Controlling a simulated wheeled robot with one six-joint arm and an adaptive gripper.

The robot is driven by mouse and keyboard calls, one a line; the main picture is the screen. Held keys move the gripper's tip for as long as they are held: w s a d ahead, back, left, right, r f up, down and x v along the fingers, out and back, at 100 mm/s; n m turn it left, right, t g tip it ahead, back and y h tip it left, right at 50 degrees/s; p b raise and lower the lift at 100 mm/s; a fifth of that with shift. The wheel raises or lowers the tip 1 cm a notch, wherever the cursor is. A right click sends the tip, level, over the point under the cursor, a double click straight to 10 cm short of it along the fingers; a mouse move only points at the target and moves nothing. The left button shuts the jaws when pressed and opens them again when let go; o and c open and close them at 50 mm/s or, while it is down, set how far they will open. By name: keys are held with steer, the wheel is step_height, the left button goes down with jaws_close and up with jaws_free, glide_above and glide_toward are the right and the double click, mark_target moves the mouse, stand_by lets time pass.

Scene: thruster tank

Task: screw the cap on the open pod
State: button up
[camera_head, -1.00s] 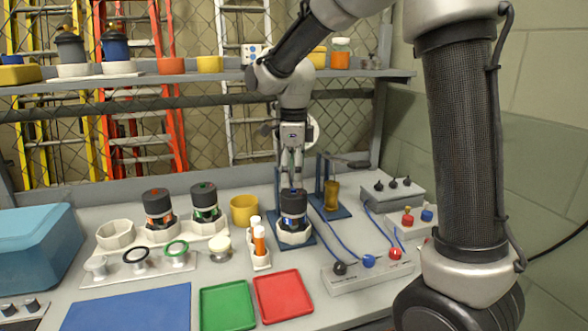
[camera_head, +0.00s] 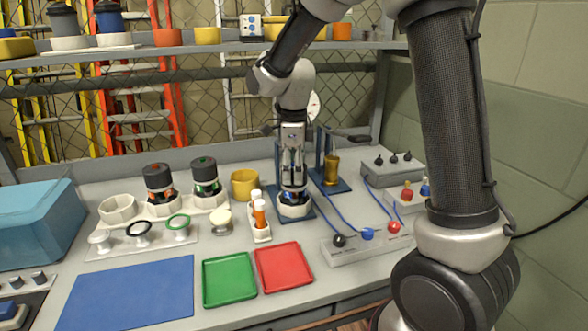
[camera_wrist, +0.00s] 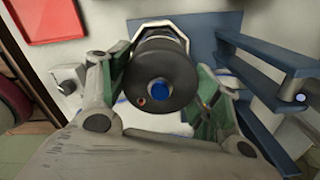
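A dark cap with a blue dot (camera_wrist: 158,88) sits between my gripper's two fingers in the wrist view. In the head view it is mostly hidden by the fingers. Below it a pod with a blue glowing part (camera_head: 292,197) stands upright in a white octagonal holder (camera_head: 294,211) on a blue stand. My gripper (camera_head: 293,186) points straight down around the cap. In the wrist view its green-padded fingers (camera_wrist: 160,95) lie close against both sides; whether they press on it is unclear. Whether the cap is threaded onto the pod cannot be seen.
Two capped pods, one orange (camera_head: 159,184) and one green (camera_head: 206,177), stand in a white rack at left with an empty place (camera_head: 117,209). A tube rack (camera_head: 261,234) stands close left of my gripper. A yellow cup (camera_head: 244,184) is behind it. Green (camera_head: 229,280) and red (camera_head: 284,267) trays lie in front.

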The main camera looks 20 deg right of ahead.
steer(key=shift+c, duration=0.8)
steer(key=shift+o, duration=1.2)
steer(key=shift+c, duration=0.9)
steer(key=m, duration=0.7)
steer(key=o, duration=1)
steer(key=shift+o, duration=0.2)
